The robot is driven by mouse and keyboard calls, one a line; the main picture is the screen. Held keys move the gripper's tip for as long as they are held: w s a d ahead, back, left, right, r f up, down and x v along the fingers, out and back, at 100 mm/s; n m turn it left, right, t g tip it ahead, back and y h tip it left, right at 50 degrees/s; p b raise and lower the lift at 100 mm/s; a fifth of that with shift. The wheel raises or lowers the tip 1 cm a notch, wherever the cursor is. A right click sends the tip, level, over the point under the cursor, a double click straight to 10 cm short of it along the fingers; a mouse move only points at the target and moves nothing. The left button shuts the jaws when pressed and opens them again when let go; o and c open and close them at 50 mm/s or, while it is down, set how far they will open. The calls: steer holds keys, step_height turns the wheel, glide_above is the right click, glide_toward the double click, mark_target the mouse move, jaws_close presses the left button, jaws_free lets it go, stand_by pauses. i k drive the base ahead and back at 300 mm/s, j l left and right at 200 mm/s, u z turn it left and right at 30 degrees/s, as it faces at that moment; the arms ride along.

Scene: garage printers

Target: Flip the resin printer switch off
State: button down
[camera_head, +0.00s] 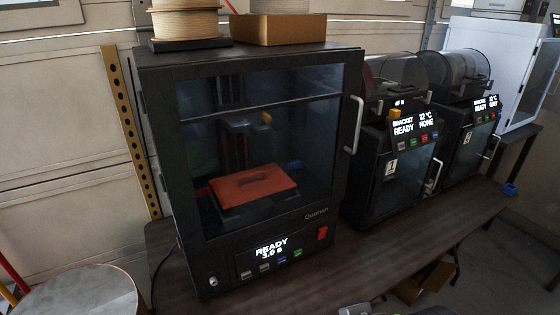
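A large black enclosed printer (160,170) stands nearest on the table, with a glass door and a lit panel reading "READY" (270,248). A red rocker switch (322,233) sits at the lower right of its front. I cannot read the switch's position. Nothing marks this machine clearly as the resin printer.
Two smaller black printers (393,170) (468,140) stand to the right, with lit screens. A pale cabinet (522,75) is at the far right. The dark table (345,262) is bare in front. A round stool (80,295) is at lower left.

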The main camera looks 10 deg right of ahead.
mark_target(321, 233)
steer(key=i+u, duration=0.2)
steer(key=u, duration=0.15)
steer(key=i+l+u, duration=0.2)
steer(key=u, duration=0.15)
